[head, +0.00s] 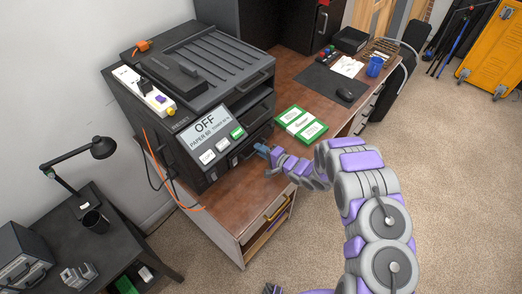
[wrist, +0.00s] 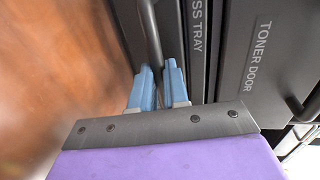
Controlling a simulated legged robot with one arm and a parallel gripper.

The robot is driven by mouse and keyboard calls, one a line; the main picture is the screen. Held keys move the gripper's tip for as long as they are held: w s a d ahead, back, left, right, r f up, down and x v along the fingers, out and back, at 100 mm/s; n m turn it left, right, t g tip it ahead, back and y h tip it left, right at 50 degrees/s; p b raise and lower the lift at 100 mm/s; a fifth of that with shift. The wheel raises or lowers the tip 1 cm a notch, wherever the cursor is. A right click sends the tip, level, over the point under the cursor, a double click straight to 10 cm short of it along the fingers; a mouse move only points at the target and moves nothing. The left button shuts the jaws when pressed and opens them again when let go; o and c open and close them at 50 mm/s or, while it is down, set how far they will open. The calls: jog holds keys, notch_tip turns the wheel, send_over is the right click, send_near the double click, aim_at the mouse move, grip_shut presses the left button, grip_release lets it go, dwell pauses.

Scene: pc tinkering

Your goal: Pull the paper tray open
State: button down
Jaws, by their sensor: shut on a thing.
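A dark printer (head: 207,68) stands on the brown desk, its front panel (head: 207,133) reading OFF. In the head view my gripper (head: 263,150) is at the lower part of the printer's front. In the wrist view its two blue fingers (wrist: 164,76) are shut on a dark bar handle (wrist: 150,32).
A green and white paper pack (head: 301,123) lies on the desk to the right of my gripper. A desk drawer with a yellow handle (head: 277,208) is below. A power strip (head: 145,90) sits on the printer's left side. Open carpet (head: 440,160) lies to the right.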

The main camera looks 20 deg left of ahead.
jog(key=shift+s+f, duration=0.1)
jog(key=shift+f, duration=0.05)
jog(key=f+p+v, duration=0.1)
jog(key=f+v, duration=0.1)
jog(key=v, duration=1)
jog(key=d+f+p+v, duration=0.1)
jog(key=f+v, duration=0.2)
jog(key=v, duration=0.8)
jog(key=shift+s+d, duration=0.3)
jog(key=shift+r, duration=0.1)
jog(key=c, duration=1.1)
grip_release()
jog(key=shift+w, duration=0.1)
jog(key=shift+c, duration=0.2)
jog(key=shift+r, duration=0.1)
jog(key=p+v, duration=0.2)
jog(key=v, duration=1.5)
jog(key=shift+d, duration=0.25)
